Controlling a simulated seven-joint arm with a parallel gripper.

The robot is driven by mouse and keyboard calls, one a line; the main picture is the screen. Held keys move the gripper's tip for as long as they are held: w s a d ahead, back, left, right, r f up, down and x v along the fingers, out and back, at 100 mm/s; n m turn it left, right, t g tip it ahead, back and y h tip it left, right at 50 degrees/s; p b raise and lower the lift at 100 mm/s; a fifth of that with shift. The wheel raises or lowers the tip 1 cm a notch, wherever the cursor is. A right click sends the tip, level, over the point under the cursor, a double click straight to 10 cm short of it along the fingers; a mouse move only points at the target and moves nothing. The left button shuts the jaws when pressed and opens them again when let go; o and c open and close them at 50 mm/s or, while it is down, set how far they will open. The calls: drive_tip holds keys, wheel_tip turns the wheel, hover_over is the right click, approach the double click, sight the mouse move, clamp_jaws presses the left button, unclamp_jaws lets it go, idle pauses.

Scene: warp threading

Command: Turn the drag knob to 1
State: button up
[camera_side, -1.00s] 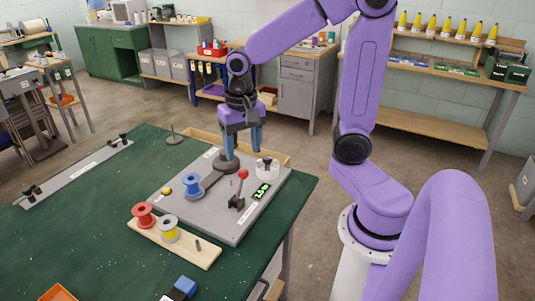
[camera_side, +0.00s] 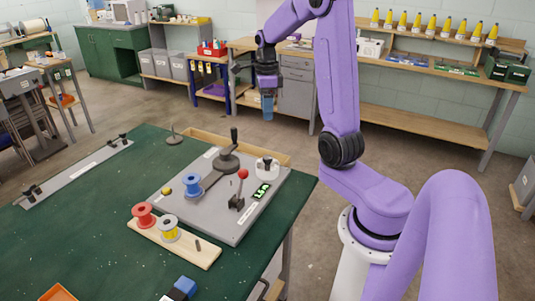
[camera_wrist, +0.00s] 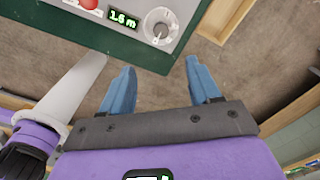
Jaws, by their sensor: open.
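The drag knob (camera_side: 267,168) is a round white dial with marks near the far right corner of the grey panel (camera_side: 228,223). In the wrist view the knob (camera_wrist: 160,25) shows near the top, with a pointer line; I cannot tell which number it points to. My gripper (camera_side: 268,106) is raised beyond the table's far edge, clear of the knob. In the wrist view my blue fingers (camera_wrist: 160,67) are spread apart and empty, with the knob ahead of the tips. A green display (camera_wrist: 123,19) beside the knob reads 1.6 m.
A crank with an upright dark handle (camera_side: 234,136) stands left of the knob. Red and yellow spools stand on a wooden board (camera_side: 205,255) in front. The green table's left is mostly clear.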

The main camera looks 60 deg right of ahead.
sight(267, 157)
wheel_tip(267, 157, down, 17)
drive_tip(key=shift+d+f, duration=0.15)
drive_tip(key=shift+f, duration=0.05)
idle(0.5)
drive_tip(key=c, duration=1)
